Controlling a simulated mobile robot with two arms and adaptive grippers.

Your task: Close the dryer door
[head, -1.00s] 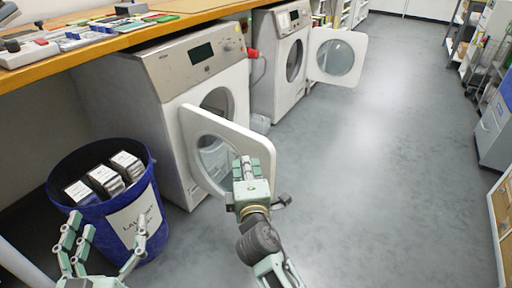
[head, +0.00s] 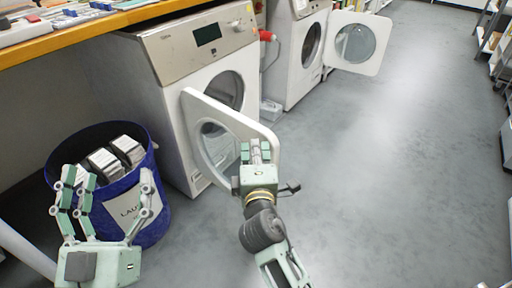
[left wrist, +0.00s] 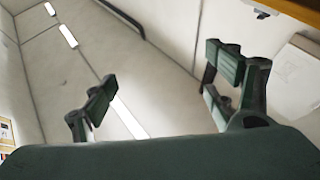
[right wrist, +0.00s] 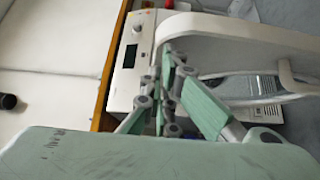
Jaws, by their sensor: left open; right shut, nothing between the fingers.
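The near white front-loading machine (head: 217,62) has a grey control panel, and its round-windowed door (head: 263,131) stands open toward me. My right gripper (head: 257,150) is shut and empty, at the outer face of this door near its free edge. In the right wrist view the shut fingers (right wrist: 168,62) are beside the white door rim (right wrist: 235,28); I cannot tell whether they touch. My left gripper (head: 106,190) is open and empty in front of the blue bin; its spread fingers (left wrist: 165,100) also show in the left wrist view. The pictures do not label which machine is the dryer.
A second white machine (head: 292,70) stands farther back, its door (head: 371,59) also wide open. A blue laundry bin (head: 163,215) holding boxed items is left of the near machine. A wooden counter (head: 75,38) runs above. The grey floor (head: 400,190) at right is clear.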

